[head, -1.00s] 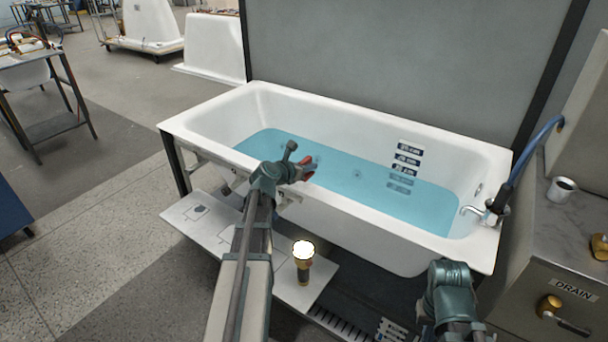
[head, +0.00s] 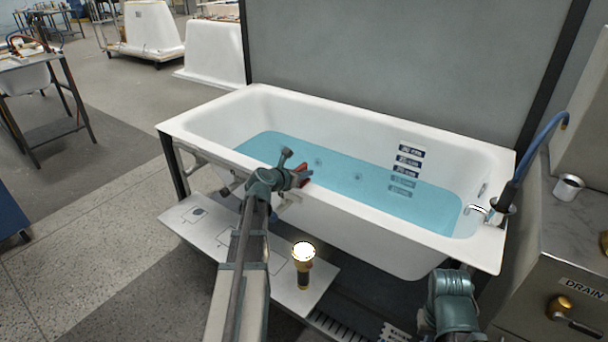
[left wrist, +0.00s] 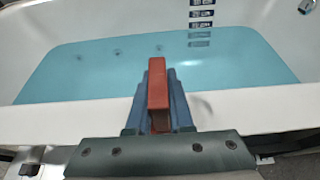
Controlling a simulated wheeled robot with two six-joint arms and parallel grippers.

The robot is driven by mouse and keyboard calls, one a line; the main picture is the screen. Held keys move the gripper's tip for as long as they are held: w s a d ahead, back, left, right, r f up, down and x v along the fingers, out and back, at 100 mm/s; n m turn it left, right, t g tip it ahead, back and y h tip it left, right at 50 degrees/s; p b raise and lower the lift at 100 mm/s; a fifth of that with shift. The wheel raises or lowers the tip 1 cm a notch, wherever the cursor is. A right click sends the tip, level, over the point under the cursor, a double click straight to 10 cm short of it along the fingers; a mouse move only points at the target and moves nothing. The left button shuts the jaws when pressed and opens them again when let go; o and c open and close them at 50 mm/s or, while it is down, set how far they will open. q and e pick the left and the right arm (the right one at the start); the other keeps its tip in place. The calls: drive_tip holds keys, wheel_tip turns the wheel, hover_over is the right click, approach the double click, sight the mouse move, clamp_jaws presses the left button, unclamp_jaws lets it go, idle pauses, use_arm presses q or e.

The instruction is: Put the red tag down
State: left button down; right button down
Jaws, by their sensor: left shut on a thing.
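The red tag (left wrist: 158,85) is held between the fingers of my left gripper (left wrist: 158,112) in the left wrist view. In the head view my left gripper (head: 293,179) is at the near rim of the bathtub, with a bit of the red tag (head: 304,174) showing at its tip. The white bathtub (head: 440,226) holds blue water (head: 335,172). I cannot tell whether the tag is over the rim or short of it. My right arm shows at the lower right of the head view, but its fingers are not visible.
A white shelf board (head: 228,232) lies below the tub's near side, with a lit flashlight (head: 303,266) standing on it. A blue hose (head: 535,145) and a metal cup (head: 568,187) are at the right, by the DRAIN cabinet (head: 540,270). Depth labels (head: 408,161) mark the tub's inner wall.

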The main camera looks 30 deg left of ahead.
use_arm(q)
drive_tip(key=c, duration=1.3)
unclamp_jaws()
drive_tip(key=shift+f, duration=0.15)
drive_tip(key=o, duration=0.5)
drive_tip(key=shift+r, duration=0.2)
drive_tip(key=p+v, duration=0.4)
drive_tip(key=v, duration=0.8)
drive_tip(key=shift+p, duration=0.4)
drive_tip(key=shift+f, duration=0.1)
